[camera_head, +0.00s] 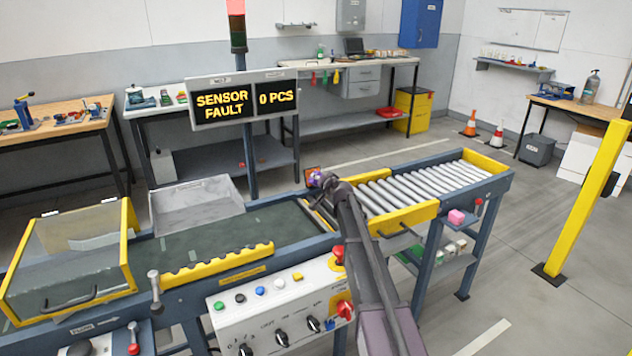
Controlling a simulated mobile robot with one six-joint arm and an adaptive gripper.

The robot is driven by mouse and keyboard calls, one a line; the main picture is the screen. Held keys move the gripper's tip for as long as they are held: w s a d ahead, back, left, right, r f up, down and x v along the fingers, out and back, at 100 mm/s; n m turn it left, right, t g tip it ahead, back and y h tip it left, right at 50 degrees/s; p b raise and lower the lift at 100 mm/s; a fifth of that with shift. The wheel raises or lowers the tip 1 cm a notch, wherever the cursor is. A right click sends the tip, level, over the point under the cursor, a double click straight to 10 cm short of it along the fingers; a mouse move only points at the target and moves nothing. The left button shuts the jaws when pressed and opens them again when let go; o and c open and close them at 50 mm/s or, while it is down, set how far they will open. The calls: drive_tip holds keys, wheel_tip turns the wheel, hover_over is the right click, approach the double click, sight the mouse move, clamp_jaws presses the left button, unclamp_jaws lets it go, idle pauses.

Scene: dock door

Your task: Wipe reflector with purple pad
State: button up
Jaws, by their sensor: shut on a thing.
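My gripper (324,180) is at the far end of my dark arm, over the far side of the conveyor where the dark belt meets the rollers. It is shut on a small purple pad (317,179), mostly hidden by the gripper. The reflector (310,173) is a small orange-red square at the conveyor's far edge, directly beside the pad. I cannot tell whether the pad touches it. The display (243,97) above reads "SENSOR FAULT" and "0 PCS".
A clear-sided guard with a yellow frame (129,245) covers the belt's left end. A control panel (280,300) with buttons and knobs is in front. A grey bin (195,205) stands behind the belt. A pink block (457,217) is at the right side. A yellow post (588,200) stands right.

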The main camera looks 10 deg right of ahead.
drive_tip(key=shift+d, duration=0.1)
drive_tip(key=shift+w+d, duration=0.3)
drive_tip(key=shift+d, duration=0.45)
drive_tip(key=shift+w+d, duration=0.3)
drive_tip(key=shift+d, duration=0.4)
drive_tip(key=shift+w+d, duration=0.1)
drive_tip(key=shift+s+a, duration=0.3)
drive_tip(key=shift+a, duration=0.65)
drive_tip(key=shift+s+a, duration=0.25)
drive_tip(key=shift+a, duration=0.6)
drive_tip(key=shift+a, duration=0.1)
drive_tip(key=shift+s+a, duration=0.3)
drive_tip(key=shift+a, duration=0.45)
drive_tip(key=shift+s+a, duration=0.3)
drive_tip(key=shift+a, duration=0.45)
